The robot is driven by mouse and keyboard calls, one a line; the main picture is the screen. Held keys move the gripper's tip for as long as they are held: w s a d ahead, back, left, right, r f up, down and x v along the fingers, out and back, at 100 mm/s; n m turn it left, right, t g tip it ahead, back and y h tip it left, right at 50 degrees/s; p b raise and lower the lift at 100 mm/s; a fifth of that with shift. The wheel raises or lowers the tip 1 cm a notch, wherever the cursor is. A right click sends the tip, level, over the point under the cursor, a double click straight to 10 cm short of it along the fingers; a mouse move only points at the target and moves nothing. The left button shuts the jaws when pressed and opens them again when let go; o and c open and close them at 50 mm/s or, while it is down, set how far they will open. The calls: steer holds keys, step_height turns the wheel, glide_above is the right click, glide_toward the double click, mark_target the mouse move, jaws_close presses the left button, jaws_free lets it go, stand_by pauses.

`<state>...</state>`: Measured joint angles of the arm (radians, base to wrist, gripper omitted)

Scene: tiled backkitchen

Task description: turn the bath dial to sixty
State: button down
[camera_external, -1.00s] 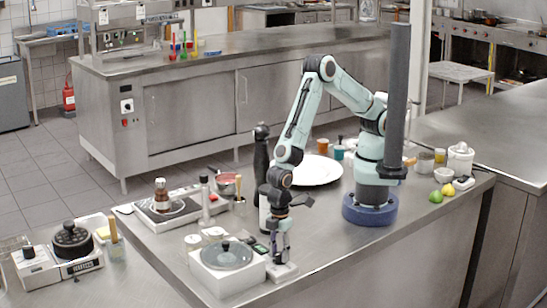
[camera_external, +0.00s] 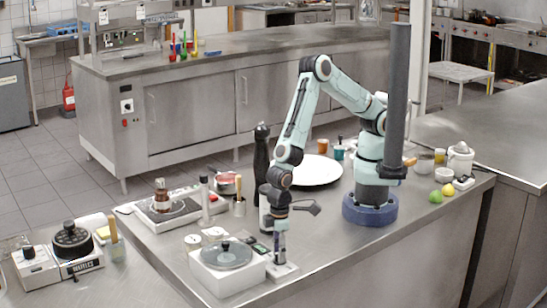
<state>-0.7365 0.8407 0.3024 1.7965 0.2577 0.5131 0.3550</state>
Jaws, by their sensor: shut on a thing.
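The bath (camera_external: 218,283) is a white box with a round glass lid (camera_external: 226,256) and a dark knob on top, near the counter's front edge. A small white dial base (camera_external: 287,271) sits against its right side. My gripper (camera_external: 280,258) points straight down over this base, its fingers shut on the bath dial. The fingers hide the dial itself, so its pointer and scale cannot be read. A small dark display with a green patch (camera_external: 256,244) is just behind the bath.
A tall dark pepper mill (camera_external: 262,155) stands close behind my gripper. A white plate (camera_external: 316,170) lies further back. A scale with a bottle (camera_external: 161,195) and small jars stand to the left. The counter right of the dial is clear.

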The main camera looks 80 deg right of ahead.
stand_by(0.3)
steer(key=c, duration=0.9)
jaws_free()
steer(key=shift+o, duration=0.2)
step_height(320, 180, up, 12)
